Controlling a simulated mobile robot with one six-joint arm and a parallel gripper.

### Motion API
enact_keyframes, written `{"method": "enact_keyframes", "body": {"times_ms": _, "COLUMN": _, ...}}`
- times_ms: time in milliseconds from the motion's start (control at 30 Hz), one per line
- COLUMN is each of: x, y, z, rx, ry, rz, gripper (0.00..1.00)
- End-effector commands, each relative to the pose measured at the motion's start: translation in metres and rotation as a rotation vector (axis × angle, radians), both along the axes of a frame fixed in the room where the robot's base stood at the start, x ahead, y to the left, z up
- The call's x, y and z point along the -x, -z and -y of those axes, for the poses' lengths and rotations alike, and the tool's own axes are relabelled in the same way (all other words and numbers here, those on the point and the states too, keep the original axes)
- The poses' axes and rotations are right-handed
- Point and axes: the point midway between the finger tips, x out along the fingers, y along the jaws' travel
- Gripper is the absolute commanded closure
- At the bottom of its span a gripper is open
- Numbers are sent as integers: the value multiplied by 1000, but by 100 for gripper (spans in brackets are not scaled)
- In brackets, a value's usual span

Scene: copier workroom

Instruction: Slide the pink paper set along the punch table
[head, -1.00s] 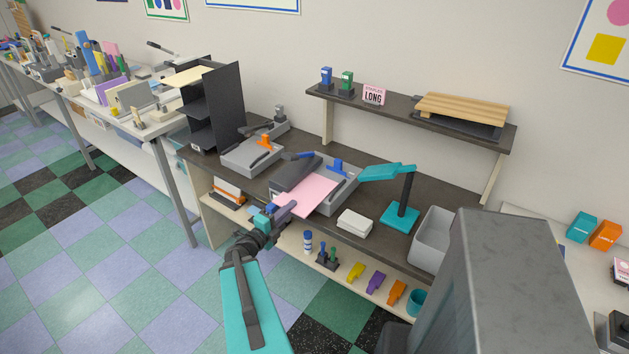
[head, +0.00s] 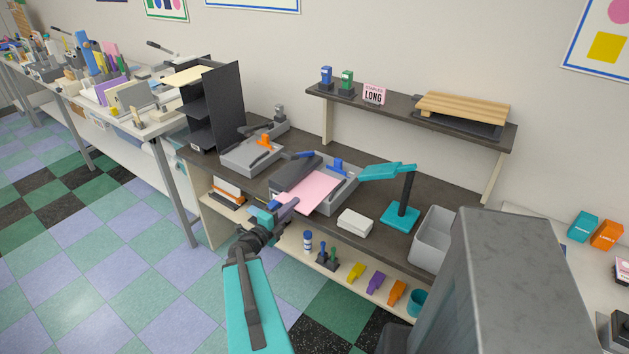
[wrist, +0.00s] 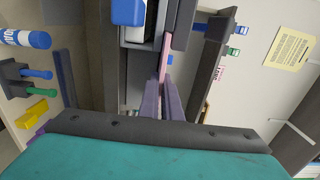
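The pink paper set (head: 308,190) lies flat at the front of the grey punch with the blue part (head: 345,190), partly over its edge, in the head view. My gripper (head: 289,207) is at the set's near left edge. In the wrist view the set is a thin pink strip (wrist: 165,55) seen edge-on, and its near edge lies between the two purple-grey fingers (wrist: 162,95). The fingers look closed on it. The far edge of the set is hard to make out against the punch.
A grey punch with an orange part (head: 252,155) stands to the left, beside a black sorter (head: 222,105). White paper stack (head: 355,221), teal lamp (head: 400,217) and grey bin (head: 432,240) stand to the right. A raised shelf (head: 400,112) is behind. Dark table surface is bare between them.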

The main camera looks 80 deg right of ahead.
Motion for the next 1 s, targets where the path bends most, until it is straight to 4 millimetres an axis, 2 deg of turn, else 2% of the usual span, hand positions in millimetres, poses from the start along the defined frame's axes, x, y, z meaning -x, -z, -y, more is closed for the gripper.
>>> {"method": "enact_keyframes", "body": {"times_ms": 367, "x": 0, "y": 1, "z": 0, "rx": 1, "ry": 0, "rz": 0, "gripper": 100}}
{"method": "enact_keyframes", "body": {"times_ms": 400, "x": 0, "y": 1, "z": 0, "rx": 1, "ry": 0, "rz": 0, "gripper": 91}}
{"method": "enact_keyframes", "body": {"times_ms": 500, "x": 0, "y": 1, "z": 0, "rx": 0, "ry": 0, "rz": 0, "gripper": 74}}
{"method": "enact_keyframes", "body": {"times_ms": 700, "x": 0, "y": 1, "z": 0, "rx": 0, "ry": 0, "rz": 0, "gripper": 74}}
{"method": "enact_keyframes", "body": {"times_ms": 800, "x": 0, "y": 1, "z": 0, "rx": -1, "ry": 0, "rz": 0, "gripper": 61}}
{"method": "enact_keyframes", "body": {"times_ms": 1000, "x": 0, "y": 1, "z": 0, "rx": 0, "ry": 0, "rz": 0, "gripper": 61}}
